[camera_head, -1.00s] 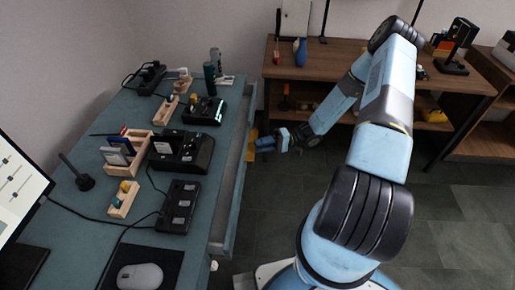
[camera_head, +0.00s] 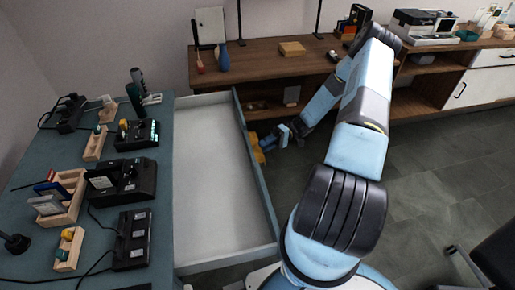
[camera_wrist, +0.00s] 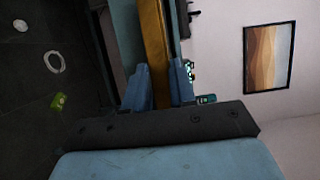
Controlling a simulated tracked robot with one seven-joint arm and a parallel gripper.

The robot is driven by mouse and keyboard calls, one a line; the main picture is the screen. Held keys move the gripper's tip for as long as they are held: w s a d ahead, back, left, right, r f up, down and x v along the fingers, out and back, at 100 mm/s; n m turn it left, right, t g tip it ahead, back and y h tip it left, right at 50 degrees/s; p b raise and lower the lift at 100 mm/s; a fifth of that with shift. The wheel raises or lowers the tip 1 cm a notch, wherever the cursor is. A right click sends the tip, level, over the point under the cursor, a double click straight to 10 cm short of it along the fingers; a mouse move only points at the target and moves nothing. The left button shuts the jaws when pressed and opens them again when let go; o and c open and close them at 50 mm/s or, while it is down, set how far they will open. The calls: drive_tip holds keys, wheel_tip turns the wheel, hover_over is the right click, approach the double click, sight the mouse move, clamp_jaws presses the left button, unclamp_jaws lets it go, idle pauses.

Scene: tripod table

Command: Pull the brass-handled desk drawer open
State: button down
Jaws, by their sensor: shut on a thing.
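The desk drawer (camera_head: 212,190) stands far out from the right side of the blue-grey desk (camera_head: 98,178). Its pale inside is in plain view and looks empty. Its brass handle (camera_head: 257,150) is on the outer face of the drawer front, towards the far end. My gripper (camera_head: 280,137) is at the handle, small and partly unclear in the head view. In the wrist view my gripper (camera_wrist: 160,88) has its two blue fingers on either side of the brass handle (camera_wrist: 154,45), shut on it.
A wooden shelf unit (camera_head: 275,68) stands behind the drawer and my arm. Chargers (camera_head: 125,180), wooden holders (camera_head: 62,197) and cables lie on the desk. A dark chair (camera_head: 495,255) is at the lower right.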

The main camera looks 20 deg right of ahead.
drive_tip(key=shift+a+f, duration=0.2)
drive_tip(key=shift+f, duration=0.1)
drive_tip(key=c, duration=1.1)
unclamp_jaws()
drive_tip(key=shift+w, duration=0.15)
drive_tip(key=shift+o, duration=0.5)
drive_tip(key=shift+a+r, duration=0.1)
drive_tip(key=v, duration=1.4)
drive_tip(key=shift+a, duration=0.1)
